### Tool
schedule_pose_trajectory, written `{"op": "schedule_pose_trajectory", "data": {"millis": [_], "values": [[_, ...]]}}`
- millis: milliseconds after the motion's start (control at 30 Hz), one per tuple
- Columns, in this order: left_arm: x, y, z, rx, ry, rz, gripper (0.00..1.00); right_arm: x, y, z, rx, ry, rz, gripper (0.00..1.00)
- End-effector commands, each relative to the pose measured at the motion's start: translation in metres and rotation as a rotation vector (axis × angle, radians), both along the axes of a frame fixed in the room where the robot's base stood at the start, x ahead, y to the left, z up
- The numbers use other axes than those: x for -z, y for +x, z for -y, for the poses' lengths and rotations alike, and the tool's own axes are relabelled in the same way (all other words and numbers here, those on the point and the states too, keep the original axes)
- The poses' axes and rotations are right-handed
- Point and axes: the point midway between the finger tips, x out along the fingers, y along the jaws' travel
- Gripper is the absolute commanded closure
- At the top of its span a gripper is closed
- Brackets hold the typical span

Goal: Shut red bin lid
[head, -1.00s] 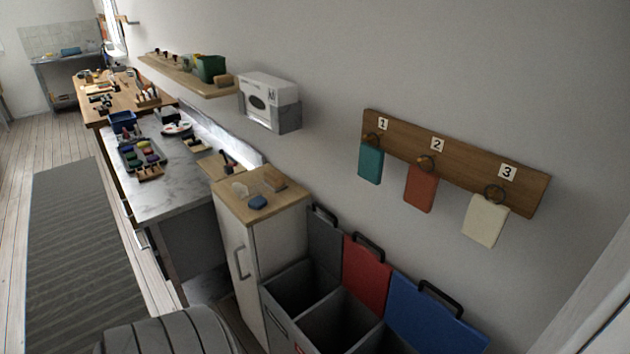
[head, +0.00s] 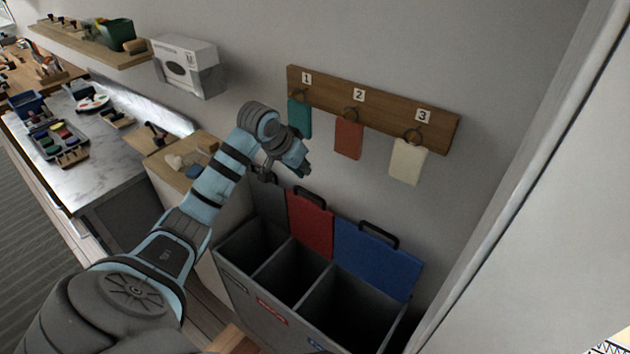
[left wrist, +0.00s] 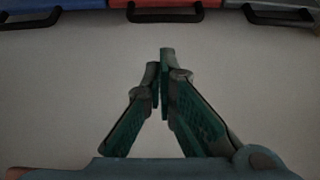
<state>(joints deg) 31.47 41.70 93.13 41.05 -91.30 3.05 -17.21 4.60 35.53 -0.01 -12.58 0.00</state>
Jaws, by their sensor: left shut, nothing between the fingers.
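The red lid (head: 311,222) stands open, upright against the wall behind the middle compartment of the grey bin unit (head: 240,300). In the left wrist view the red lid's edge (left wrist: 166,3) and its black handle (left wrist: 165,17) show at the top. My left gripper (head: 305,172) is in front of the wall, above the lids and near the red one; it is shut and empty. In the left wrist view its fingertips (left wrist: 164,62) meet, apart from the handle. My right gripper is in neither view.
The grey lid (head: 270,200) and blue lid (head: 378,257) also stand open on either side. A wooden board (head: 445,131) with numbered hooks and hanging cloths is on the wall above. A cabinet (head: 192,160) with small items stands left of the bins.

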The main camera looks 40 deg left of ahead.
Motion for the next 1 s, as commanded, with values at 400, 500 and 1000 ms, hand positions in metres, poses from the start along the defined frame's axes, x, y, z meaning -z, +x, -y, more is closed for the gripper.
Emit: {"op": "schedule_pose_trajectory", "data": {"millis": [400,500,1000], "values": [[0.068,0.04,0.0,-0.001,-0.003,-0.003,1.0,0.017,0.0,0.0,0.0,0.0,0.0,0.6],[0.077,0.045,0.0,-0.003,-0.002,-0.002,1.0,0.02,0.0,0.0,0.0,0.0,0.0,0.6],[0.081,0.05,0.001,0.002,-0.001,0.001,1.0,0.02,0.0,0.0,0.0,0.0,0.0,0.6]]}}
